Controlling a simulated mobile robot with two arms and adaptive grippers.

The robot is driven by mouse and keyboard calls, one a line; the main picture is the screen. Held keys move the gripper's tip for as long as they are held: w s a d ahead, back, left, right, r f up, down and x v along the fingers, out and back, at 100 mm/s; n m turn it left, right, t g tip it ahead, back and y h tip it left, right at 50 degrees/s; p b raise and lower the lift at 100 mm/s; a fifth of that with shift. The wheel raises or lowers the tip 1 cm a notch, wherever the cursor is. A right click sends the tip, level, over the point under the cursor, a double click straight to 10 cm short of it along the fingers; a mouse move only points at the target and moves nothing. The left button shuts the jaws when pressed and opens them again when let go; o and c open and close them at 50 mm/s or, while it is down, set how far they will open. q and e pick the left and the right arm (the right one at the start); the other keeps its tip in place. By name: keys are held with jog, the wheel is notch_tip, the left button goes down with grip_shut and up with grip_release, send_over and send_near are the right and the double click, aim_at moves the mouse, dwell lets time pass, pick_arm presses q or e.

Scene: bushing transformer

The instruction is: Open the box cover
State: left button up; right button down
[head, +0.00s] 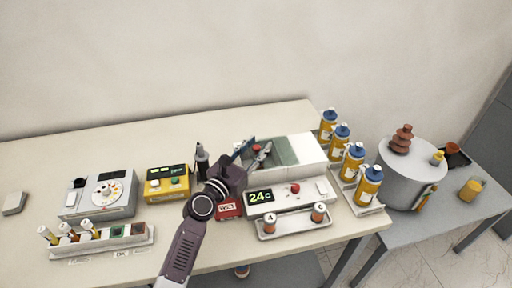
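A pale box (322,170) stands toward the right of the table in the head view. Its top has a grey-green panel (284,151) on the left and a white panel (307,147) on the right. I cannot tell which part is the cover; the top looks closed. My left gripper (254,150) is over the box's left end, its fingers spread apart. A small red part (257,148) shows between the fingers. I cannot tell whether a finger touches the box. The gripper and wrist hide the box's left front. My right gripper is out of view.
A device with a "24" display (261,197) and a tray of two weights (294,222) stand in front of the box. Several yellow bottles (353,162) stand close on its right. A yellow meter (166,183) and a grey dial device (100,194) stand left.

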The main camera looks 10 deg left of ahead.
pick_arm(q)
jog(key=shift+s, duration=0.1)
jog(key=v, duration=1.2)
jog(key=shift+r, duration=0.1)
